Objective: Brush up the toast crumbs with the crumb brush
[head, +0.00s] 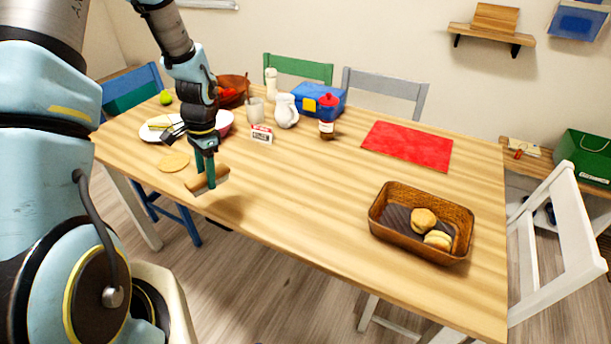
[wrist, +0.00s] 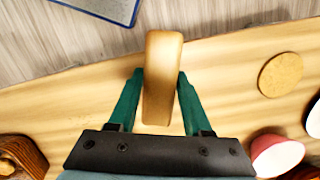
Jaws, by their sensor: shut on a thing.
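My gripper (head: 207,170) points down near the front edge of the table, at its left part. Its two green fingers are shut on a tan wooden block-like piece, which appears to be the crumb brush (head: 207,182). In the wrist view the brush (wrist: 163,65) lies lengthwise between the fingertips (wrist: 160,78) and reaches out past the table edge. Its underside is hidden there. I cannot tell whether it touches the table. No toast crumbs can be made out in either view.
A round tan disc (head: 174,161) lies beside the brush. Behind are a plate (head: 150,135), a red-and-white bowl (head: 224,122), a small card (head: 262,135), a white jug (head: 286,111) and a bottle (head: 327,117). A bread basket (head: 375,219) stands right. The table middle is clear.

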